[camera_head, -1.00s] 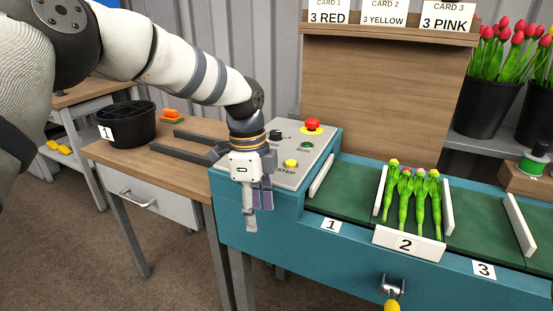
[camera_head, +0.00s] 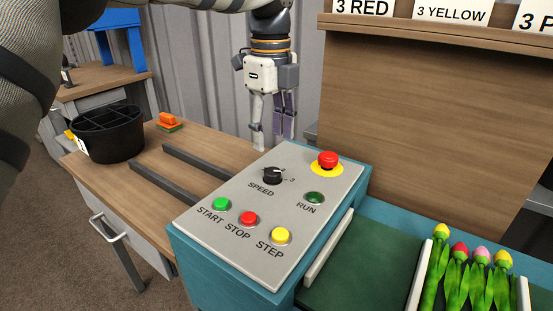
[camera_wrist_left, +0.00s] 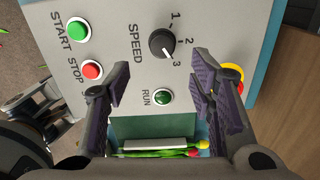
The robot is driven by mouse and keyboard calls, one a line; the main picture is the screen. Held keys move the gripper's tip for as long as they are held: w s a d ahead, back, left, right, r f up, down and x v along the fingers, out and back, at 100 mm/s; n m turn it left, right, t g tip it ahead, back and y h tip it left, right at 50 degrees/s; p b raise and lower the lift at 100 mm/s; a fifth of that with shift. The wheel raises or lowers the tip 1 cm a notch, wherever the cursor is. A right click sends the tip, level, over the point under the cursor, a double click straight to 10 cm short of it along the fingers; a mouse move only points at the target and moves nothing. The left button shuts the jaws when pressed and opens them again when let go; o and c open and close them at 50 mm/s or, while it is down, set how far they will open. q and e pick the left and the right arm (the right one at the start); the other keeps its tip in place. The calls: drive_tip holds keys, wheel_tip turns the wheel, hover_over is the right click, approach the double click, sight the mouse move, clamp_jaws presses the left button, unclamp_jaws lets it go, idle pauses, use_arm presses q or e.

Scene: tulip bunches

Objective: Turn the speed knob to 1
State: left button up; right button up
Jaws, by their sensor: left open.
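The black speed knob (camera_head: 272,176) sits on the grey control panel (camera_head: 240,256), beside the SPEED label. It also shows in the left wrist view (camera_wrist_left: 162,43), where its white pointer line aims toward the 3 among the marks 1, 2 and 3. My left gripper (camera_head: 272,140) hangs fingers down at the far edge of the panel, beyond the knob and apart from it. In the left wrist view the open, empty fingers (camera_wrist_left: 161,85) stand either side of the RUN lamp, with the knob above their gap.
Near the knob are a red emergency button (camera_head: 328,159), a RUN lamp (camera_head: 315,198), and green START (camera_head: 221,204), red STOP (camera_head: 248,218) and yellow STEP (camera_head: 280,236) buttons. A black bucket (camera_head: 106,135) stands on the wooden table. Tulips (camera_head: 470,275) lie on the conveyor.

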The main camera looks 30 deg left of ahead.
sight(273, 171)
use_arm(q)
drive_tip(key=f, duration=0.8)
drive_tip(key=shift+w, duration=0.2)
drive_tip(key=c, duration=1.2)
